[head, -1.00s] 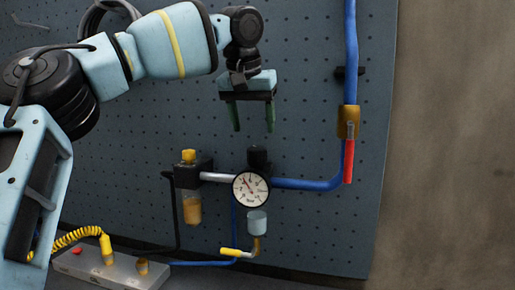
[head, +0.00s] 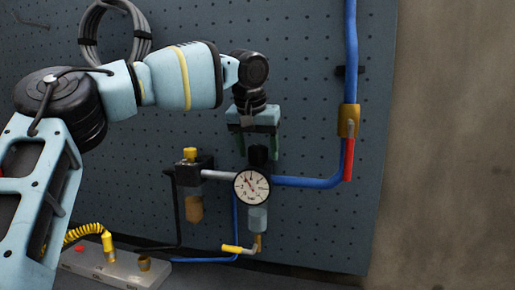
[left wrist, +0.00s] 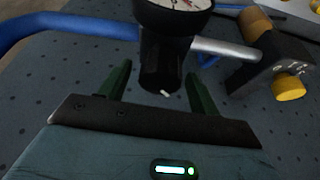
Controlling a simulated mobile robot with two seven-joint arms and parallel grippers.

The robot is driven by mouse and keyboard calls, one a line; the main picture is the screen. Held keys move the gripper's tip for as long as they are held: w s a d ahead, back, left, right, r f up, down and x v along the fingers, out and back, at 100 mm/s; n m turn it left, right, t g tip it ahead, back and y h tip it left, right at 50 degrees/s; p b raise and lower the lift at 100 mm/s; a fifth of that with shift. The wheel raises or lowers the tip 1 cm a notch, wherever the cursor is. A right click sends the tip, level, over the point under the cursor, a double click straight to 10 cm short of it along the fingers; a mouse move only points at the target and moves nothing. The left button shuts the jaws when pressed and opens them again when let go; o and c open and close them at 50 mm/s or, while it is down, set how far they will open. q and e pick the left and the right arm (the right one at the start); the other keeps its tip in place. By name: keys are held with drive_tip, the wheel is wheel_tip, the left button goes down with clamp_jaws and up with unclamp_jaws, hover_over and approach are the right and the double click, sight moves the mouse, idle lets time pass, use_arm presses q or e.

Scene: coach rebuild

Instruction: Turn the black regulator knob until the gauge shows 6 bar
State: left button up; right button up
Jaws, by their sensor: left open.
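The black regulator knob (head: 258,155) sits on top of the regulator, just above and behind the round white gauge (head: 252,187). The gauge needle points to the upper left; its figures are too small to read. My left gripper (head: 259,155) is open and points down, with its green fingers on either side of the knob. In the left wrist view the knob (left wrist: 163,68) with a small white mark stands between the fingertips of my left gripper (left wrist: 158,82), with gaps on both sides. The gauge (left wrist: 175,12) is cut off at the top there. My right gripper is not in view.
A blue pipe (head: 310,183) runs right from the regulator and up past a brass valve with a red lever (head: 348,160). A yellow-capped filter unit (head: 190,172) stands to the left. A grey manifold block (head: 115,266) lies below left.

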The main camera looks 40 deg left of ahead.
use_arm(q)
drive_tip(key=c, duration=1)
drive_tip(key=m+h, duration=0.1)
drive_tip(key=m, duration=0.1)
drive_tip(key=shift+m, duration=0.4)
drive_tip(key=m+h, duration=0.2)
drive_tip(key=m, duration=0.2)
drive_tip(key=shift+m+b, duration=0.3)
drive_tip(key=shift+m, duration=0.1)
drive_tip(key=o, duration=1)
